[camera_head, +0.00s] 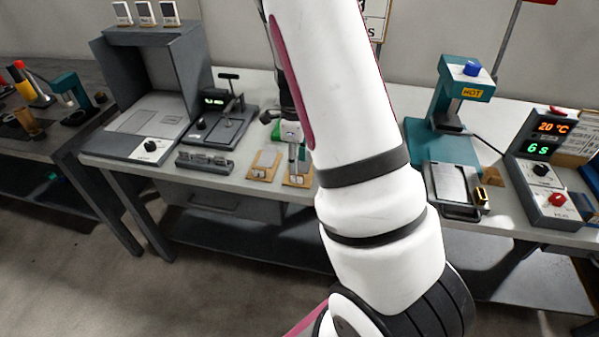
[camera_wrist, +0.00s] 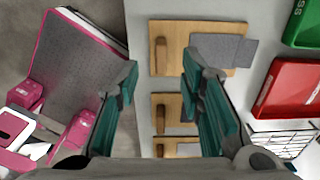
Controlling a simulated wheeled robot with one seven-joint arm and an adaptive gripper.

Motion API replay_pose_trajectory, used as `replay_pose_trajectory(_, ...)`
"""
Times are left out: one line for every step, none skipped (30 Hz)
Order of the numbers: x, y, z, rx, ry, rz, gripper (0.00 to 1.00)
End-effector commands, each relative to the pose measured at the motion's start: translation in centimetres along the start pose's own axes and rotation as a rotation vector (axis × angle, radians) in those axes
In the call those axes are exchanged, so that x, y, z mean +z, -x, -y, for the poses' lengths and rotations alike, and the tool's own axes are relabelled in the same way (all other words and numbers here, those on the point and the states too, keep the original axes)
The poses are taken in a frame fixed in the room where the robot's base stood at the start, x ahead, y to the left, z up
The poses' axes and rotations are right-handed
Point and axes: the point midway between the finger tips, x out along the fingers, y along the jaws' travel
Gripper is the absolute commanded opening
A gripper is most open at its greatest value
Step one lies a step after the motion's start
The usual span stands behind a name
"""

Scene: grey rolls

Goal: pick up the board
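Several flat wooden boards, each with a raised wooden block near the front edge, lie in a row on the bench. In the wrist view the nearest-looking board (camera_wrist: 170,34) carries a grey sheet (camera_wrist: 222,50); a second board (camera_wrist: 158,118) and a third (camera_wrist: 160,149) lie below it. In the head view one board (camera_head: 267,157) is clear and another (camera_head: 303,181) is partly hidden by my gripper (camera_head: 294,150). My gripper, with teal fingers (camera_wrist: 160,78) in the wrist view, is open and empty above the boards. Its exact height cannot be told.
A green bin (camera_wrist: 309,25) and a red bin (camera_wrist: 290,88) stand behind the boards. A grey fixture (camera_head: 205,162) and a small press (camera_head: 222,120) stand left of them. A teal hot press (camera_head: 450,110) and a control box (camera_head: 545,170) stand right. My arm hides the bench's middle.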

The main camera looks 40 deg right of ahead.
Motion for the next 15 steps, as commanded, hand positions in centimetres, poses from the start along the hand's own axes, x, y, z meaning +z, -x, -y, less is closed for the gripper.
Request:
replay_pose_trajectory(0.0,-0.4,0.0,0.000,-0.001,0.000,0.35)
replay_pose_trajectory(0.0,-0.5,0.0,0.000,-0.001,0.001,0.35)
replay_pose_trajectory(0.0,-0.7,0.0,0.001,-0.001,0.001,0.35)
replay_pose_trajectory(-0.1,-0.8,0.0,0.001,-0.001,0.000,0.35)
replay_pose_trajectory(-0.1,-1.1,0.0,0.001,-0.001,0.000,0.35)
replay_pose_trajectory(-0.2,-1.4,0.0,0.001,-0.001,0.000,0.35)
replay_pose_trajectory(-0.2,-1.8,0.0,0.002,-0.001,-0.001,0.35)
replay_pose_trajectory(-0.2,-2.2,0.0,0.003,-0.001,-0.001,0.35)
replay_pose_trajectory(-0.4,-2.8,0.1,0.003,-0.002,-0.001,0.35)
replay_pose_trajectory(-0.5,-3.3,0.1,0.002,-0.002,-0.002,0.35)
replay_pose_trajectory(-0.5,-3.7,0.1,0.003,-0.001,-0.001,0.35)
replay_pose_trajectory(-0.5,-4.3,0.1,0.002,-0.001,-0.001,0.35)
replay_pose_trajectory(-0.5,-4.7,0.1,0.002,-0.001,-0.001,0.35)
replay_pose_trajectory(-0.4,-5.0,0.1,0.002,0.000,0.000,0.35)
replay_pose_trajectory(-0.4,-5.4,0.1,0.002,0.001,0.000,0.35)
